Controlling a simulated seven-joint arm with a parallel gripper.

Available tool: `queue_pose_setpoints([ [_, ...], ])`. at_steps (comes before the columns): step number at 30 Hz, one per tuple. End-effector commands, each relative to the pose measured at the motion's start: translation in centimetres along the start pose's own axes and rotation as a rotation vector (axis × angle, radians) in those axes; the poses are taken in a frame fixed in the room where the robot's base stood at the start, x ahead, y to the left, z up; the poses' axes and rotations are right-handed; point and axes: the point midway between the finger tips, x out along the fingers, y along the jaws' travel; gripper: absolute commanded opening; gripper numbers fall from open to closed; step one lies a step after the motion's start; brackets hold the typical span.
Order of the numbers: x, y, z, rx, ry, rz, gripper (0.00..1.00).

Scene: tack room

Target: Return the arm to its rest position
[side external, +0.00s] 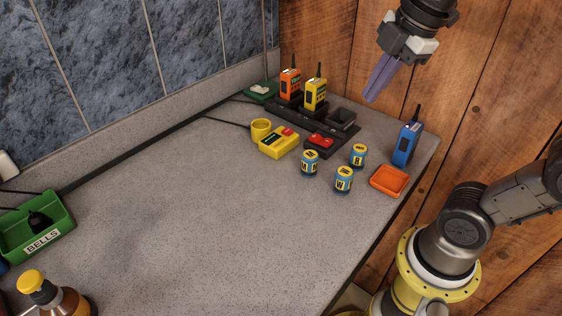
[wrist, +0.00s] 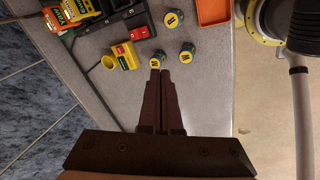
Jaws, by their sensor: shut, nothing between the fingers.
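My gripper (side external: 379,80) is shut and empty. In the side external view it hangs in the air at the top right, above the back right part of the grey counter and apart from everything on it. Its two purple-grey fingers point down and to the left. In the wrist view the gripper (wrist: 161,82) shows with its dark fingers together, over the counter surface. The finger tips overlap the picture of a blue and yellow can, but the side view shows the gripper well above it.
Below stand three blue and yellow cans (side external: 344,179), an orange tray (side external: 389,180), a blue radio (side external: 406,144), a yellow charger (side external: 279,142) and a black rack (side external: 300,117) with orange and yellow radios. A green BELLS bin (side external: 60,214) is at left. The counter's middle (side external: 210,210) is clear.

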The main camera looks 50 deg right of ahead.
Motion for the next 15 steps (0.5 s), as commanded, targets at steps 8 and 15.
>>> queue_pose_setpoints([
  [8,3.6,-7.1,2.2,0.617,0.081,0.084,0.00],
  [15,6.2,-8.6,2.8,1.045,0.115,0.079,0.00],
])
